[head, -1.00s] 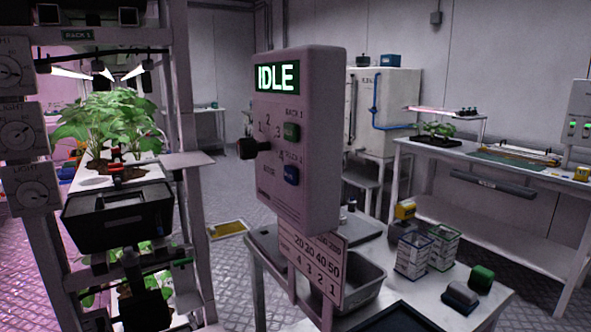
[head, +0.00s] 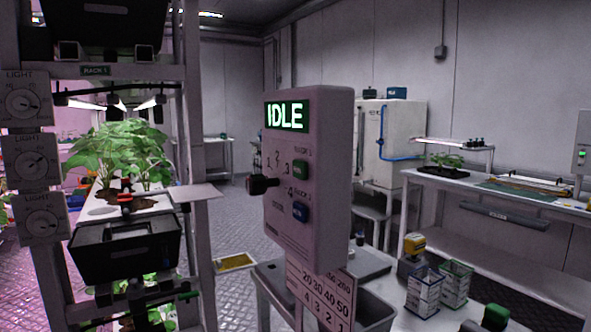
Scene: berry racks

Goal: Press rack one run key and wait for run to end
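The control box (head: 322,200) stands upright on a post in the middle of the head view, its face turned partly to the left. A black selector knob (head: 263,185) sticks out on the left, among the numbers 1 to 4. My gripper is not in view, and nothing is seen touching the keys.
A plant rack (head: 190,120) with light dials and a black bin (head: 125,247) stands close on the left. A number plate (head: 318,292) hangs below the box. A bench with punnets (head: 424,291) is at lower right. A long table (head: 500,190) lines the right wall.

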